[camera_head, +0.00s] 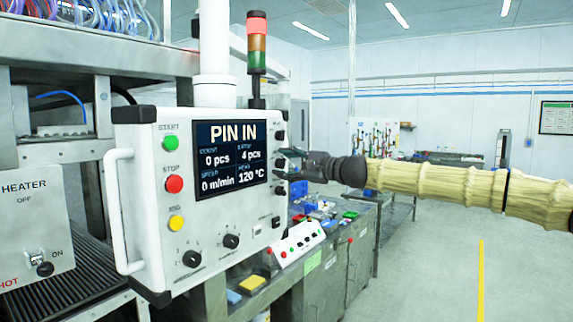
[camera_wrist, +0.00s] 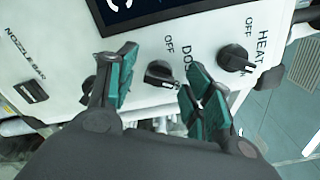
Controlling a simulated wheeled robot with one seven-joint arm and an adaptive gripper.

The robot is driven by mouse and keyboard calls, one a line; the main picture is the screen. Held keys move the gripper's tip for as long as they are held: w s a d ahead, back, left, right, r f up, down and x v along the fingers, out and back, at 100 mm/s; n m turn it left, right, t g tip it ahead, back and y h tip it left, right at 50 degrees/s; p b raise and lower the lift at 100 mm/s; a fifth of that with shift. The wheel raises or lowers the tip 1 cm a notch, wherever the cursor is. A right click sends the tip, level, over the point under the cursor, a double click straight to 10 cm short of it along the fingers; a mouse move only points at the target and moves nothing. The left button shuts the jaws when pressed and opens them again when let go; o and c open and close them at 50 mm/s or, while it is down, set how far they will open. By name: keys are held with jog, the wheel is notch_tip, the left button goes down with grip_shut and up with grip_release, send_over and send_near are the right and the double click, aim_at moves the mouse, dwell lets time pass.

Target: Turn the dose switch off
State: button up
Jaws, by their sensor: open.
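The dose switch (camera_wrist: 161,73) is a black rotary knob on the white control box. Its label beside it is partly covered by a finger, with only "DO" readable, and "OFF" is printed above it. A white mark shows at the knob's lower right end, away from "OFF". My gripper (camera_wrist: 162,66) is open, with one green-padded finger on each side of the knob. Whether the pads touch it I cannot tell. In the head view my gripper (camera_head: 288,164) is at the right side of the control box (camera_head: 150,130), where the dose switch cannot be made out.
The heat knob (camera_wrist: 236,58) sits close right of my right finger. A workbench (camera_head: 335,255) with small parts stands behind the box. The floor (camera_head: 430,270) at right is clear.

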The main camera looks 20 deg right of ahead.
jog(key=c, duration=1)
